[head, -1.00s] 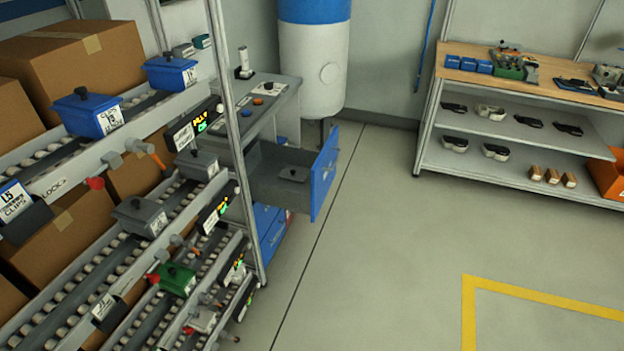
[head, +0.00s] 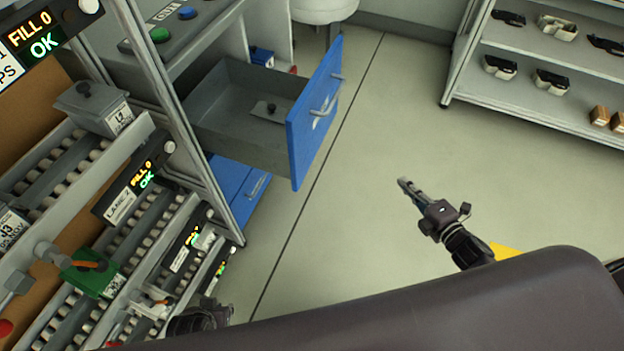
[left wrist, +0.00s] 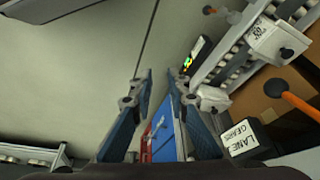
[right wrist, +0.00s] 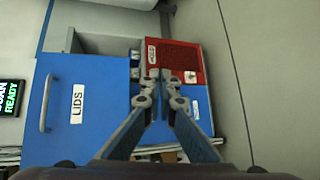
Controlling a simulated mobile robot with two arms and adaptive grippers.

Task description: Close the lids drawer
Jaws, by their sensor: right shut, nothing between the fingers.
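The lids drawer stands pulled out of the grey bench, with a blue front (head: 315,115) and a grey box behind it holding a small grey lid with a dark knob (head: 268,108). Its handle (head: 325,105) is on the outer face. The right wrist view shows the blue front (right wrist: 85,125) with its LIDS label and handle at the left. My right gripper (head: 404,184) is shut and empty, to the right of the drawer front and apart from it in the head view. My left gripper (left wrist: 157,78) is open, with nothing seen between its fingers.
A roller rack (head: 95,215) with bins stands close on the left, its post (head: 180,120) beside the drawer. Another blue drawer (head: 240,190) is below. A shelf unit (head: 545,95) stands at the back right. The floor right of the drawer is clear.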

